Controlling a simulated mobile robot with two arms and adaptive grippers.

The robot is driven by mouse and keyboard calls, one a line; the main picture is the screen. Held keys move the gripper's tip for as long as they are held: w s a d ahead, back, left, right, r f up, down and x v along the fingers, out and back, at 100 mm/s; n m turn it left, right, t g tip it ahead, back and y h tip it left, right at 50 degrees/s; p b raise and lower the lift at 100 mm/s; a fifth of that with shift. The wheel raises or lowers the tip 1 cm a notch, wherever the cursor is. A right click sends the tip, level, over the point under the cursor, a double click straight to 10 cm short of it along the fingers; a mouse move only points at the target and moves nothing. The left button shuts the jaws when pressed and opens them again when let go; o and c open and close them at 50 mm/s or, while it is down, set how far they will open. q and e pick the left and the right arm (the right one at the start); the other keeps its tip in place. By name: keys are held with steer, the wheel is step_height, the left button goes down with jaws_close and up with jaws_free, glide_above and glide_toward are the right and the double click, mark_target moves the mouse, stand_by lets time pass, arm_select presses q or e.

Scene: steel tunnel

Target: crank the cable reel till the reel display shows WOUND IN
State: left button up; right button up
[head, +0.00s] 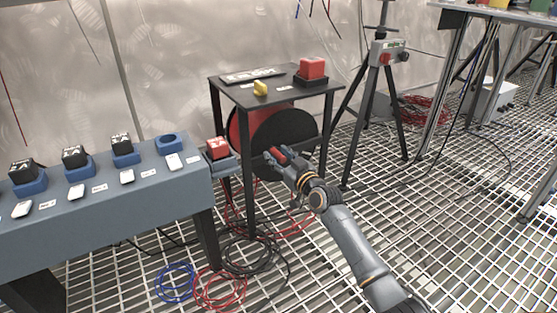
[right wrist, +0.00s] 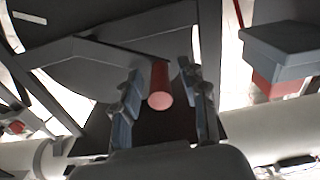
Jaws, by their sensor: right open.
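The cable reel (head: 285,133) hangs under a small black table, with a black disc facing front and a red drum behind it. My right gripper (head: 277,158) is at the lower front of the disc. In the right wrist view my right gripper (right wrist: 165,95) is open, with the red crank handle (right wrist: 160,88) between its two fingers, its round end towards the camera. Gaps show beside the handle, so the fingers are not closed on it. I cannot make out a reel display with readable text. My left gripper is not in view.
The black table (head: 240,96) carries a flat plate, a yellow piece (head: 260,88) and a red block (head: 312,68). A blue-grey bench (head: 110,205) with several blue holders stands left. A tripod (head: 375,95) stands right. Coiled cables (head: 250,255) lie on the grating floor.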

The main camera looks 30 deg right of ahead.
jaws_close()
steer(key=shift+f, duration=0.1)
stand_by(0.3)
